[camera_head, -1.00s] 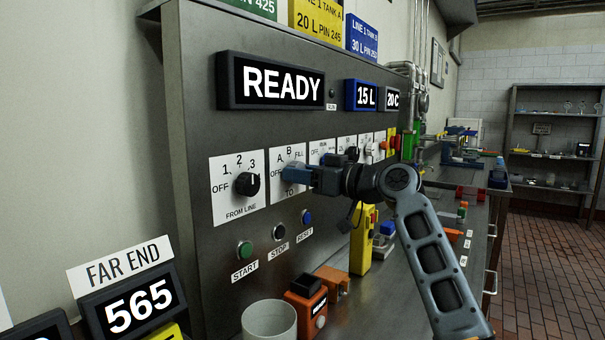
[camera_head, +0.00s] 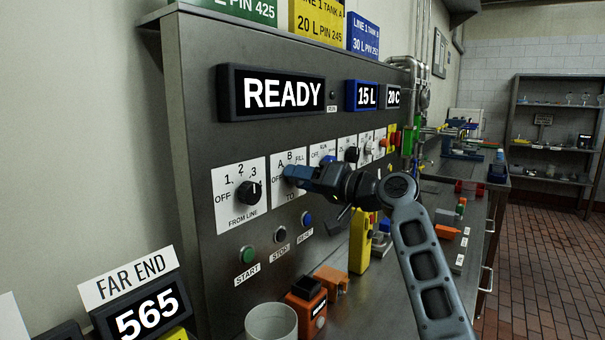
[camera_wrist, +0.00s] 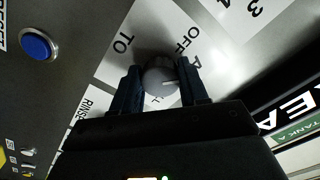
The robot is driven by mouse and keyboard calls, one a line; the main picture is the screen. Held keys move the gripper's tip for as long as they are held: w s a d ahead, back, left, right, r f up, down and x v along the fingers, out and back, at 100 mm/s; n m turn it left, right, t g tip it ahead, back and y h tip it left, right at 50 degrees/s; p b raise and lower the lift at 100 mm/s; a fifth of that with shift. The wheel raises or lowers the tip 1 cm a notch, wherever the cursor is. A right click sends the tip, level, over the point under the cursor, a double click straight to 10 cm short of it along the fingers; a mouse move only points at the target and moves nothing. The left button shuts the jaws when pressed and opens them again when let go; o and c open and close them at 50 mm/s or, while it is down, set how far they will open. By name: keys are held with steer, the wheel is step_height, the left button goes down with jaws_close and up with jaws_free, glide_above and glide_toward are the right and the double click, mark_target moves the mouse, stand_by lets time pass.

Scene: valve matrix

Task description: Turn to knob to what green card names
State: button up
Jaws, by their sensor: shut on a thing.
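My gripper (camera_head: 290,174) is at the TO dial plate (camera_head: 280,199) on the grey panel, and its fingers cover that knob in the head view. In the wrist view, the fingers are shut on the round grey TO knob (camera_wrist: 160,78), one on each side. The knob's white mark points toward the right-hand finger, between the letter A and the end of FILL; the B label is hidden there. The green card (camera_head: 236,8) at the panel's top is cut off, showing "PIN 425". A green strip reading TANK A (camera_wrist: 293,131) shows in the wrist view.
The FROM LINE knob (camera_head: 247,192) is close on the left, set near 3. START (camera_head: 248,254), STOP (camera_head: 281,235) and RESET (camera_head: 307,219) buttons sit below. The display (camera_head: 282,95) reads READY. A white cup (camera_head: 271,322) and orange block (camera_head: 306,300) stand on the bench.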

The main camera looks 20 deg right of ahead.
steer(key=shift+m, duration=0.4)
steer(key=o, duration=1.1)
steer(key=shift+c, duration=0.2)
steer(key=b+v, duration=0.1)
steer(key=v, duration=0.6)
steer(key=shift+s+d, duration=0.25)
steer(key=shift+s, duration=0.05)
steer(key=shift+d, duration=0.1)
